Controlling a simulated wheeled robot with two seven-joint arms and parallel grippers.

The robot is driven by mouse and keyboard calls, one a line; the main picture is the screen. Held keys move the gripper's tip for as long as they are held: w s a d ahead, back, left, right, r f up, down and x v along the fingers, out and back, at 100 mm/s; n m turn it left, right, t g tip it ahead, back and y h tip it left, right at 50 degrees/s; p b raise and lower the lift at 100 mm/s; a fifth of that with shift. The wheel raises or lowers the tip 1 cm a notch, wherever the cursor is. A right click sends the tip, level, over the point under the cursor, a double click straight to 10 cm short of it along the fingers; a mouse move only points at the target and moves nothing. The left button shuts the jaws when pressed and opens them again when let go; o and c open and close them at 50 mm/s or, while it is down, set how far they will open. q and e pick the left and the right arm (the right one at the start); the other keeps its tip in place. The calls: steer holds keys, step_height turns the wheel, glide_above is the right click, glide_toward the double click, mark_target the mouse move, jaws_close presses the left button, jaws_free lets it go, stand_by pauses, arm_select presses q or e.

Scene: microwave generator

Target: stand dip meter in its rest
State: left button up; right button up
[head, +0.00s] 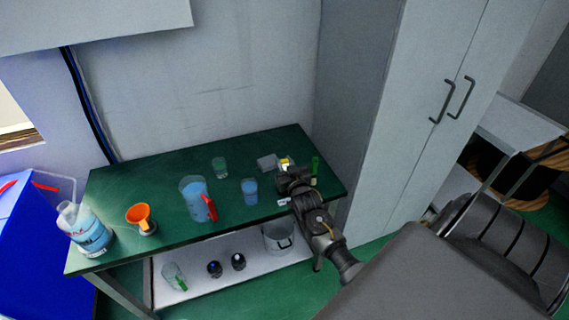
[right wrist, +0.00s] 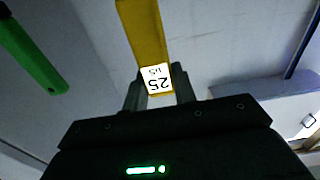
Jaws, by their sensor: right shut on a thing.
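The yellow dip meter (right wrist: 147,30) with a white display reading 25 is between my fingers in the right wrist view. In the head view a small yellow and white part of it (head: 286,163) shows at the tip of my right gripper (head: 285,172). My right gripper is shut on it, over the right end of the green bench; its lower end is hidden. A small grey block (head: 267,162) is on the bench just left of the gripper; it may be the rest, but I cannot tell its shape. My left gripper is not in view.
A green upright object (head: 315,167) is close right of my gripper. Blue-liquid beakers (head: 249,192) (head: 193,200), a small glass (head: 219,169), an orange funnel (head: 139,214) and a bottle (head: 84,231) stand on the bench (head: 165,170). A grey cabinet (head: 400,110) is at the right.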

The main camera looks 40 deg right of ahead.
steer(key=o, duration=1.1)
steer(key=shift+c, duration=0.2)
steer(key=shift+s, duration=0.1)
steer(key=b+v, duration=0.2)
steer(key=v, duration=0.8)
steer(key=shift+s+a, duration=0.25)
steer(key=shift+s, duration=0.05)
